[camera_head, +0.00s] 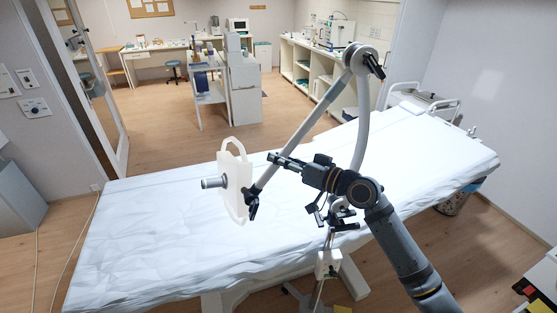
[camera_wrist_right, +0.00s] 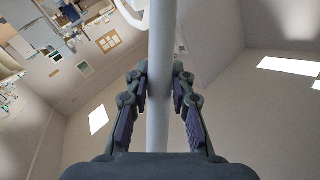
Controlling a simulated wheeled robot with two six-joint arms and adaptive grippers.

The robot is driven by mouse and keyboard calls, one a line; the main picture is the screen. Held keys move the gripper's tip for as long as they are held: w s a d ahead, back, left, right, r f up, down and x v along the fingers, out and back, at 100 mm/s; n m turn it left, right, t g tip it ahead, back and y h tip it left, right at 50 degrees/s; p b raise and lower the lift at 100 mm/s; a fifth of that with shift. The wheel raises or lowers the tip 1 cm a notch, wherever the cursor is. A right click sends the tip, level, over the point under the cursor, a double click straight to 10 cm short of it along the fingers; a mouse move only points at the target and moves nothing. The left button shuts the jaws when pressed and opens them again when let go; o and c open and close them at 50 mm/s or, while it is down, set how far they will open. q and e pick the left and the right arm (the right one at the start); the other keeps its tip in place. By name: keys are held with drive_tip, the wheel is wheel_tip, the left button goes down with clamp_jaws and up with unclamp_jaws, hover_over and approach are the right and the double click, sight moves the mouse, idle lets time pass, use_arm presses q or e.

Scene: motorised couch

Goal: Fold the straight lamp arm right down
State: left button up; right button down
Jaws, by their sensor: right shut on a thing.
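The straight lamp arm (camera_head: 308,119) slopes from a high joint (camera_head: 361,60) down left to the white lamp head (camera_head: 233,183), which hangs above the couch. My right gripper (camera_head: 274,158) reaches in from the right and is at the lower part of this arm, close to the lamp head. In the right wrist view the straight lamp arm (camera_wrist_right: 159,110) runs between both fingers of the gripper (camera_wrist_right: 160,72), which are shut on it. A curved lamp arm (camera_head: 362,130) drops from the high joint behind my right wrist, which hides its lower part. My left gripper is not in view.
The couch (camera_head: 150,230) with a white sheet spans the middle, below the lamp. A lamp stand (camera_head: 327,264) rises at the couch's near side. A trolley (camera_head: 425,103) stands behind the couch at right. Open floor (camera_head: 170,145) lies beyond the couch.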

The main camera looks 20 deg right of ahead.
drive_tip(key=d+f, duration=0.2)
drive_tip(key=d, duration=0.1)
drive_tip(key=shift+s+d+n, duration=0.1)
drive_tip(key=shift+s+n, duration=0.05)
drive_tip(key=shift+n, duration=0.15)
drive_tip(key=c, duration=1.5)
unclamp_jaws()
drive_tip(key=o, duration=0.4)
drive_tip(key=shift+a, duration=0.4)
drive_tip(key=shift+c, duration=0.2)
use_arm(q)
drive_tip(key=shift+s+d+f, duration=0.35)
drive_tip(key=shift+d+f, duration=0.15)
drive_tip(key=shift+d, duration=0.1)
use_arm(e)
drive_tip(key=shift+d+r, duration=0.1)
drive_tip(key=shift+r, duration=0.05)
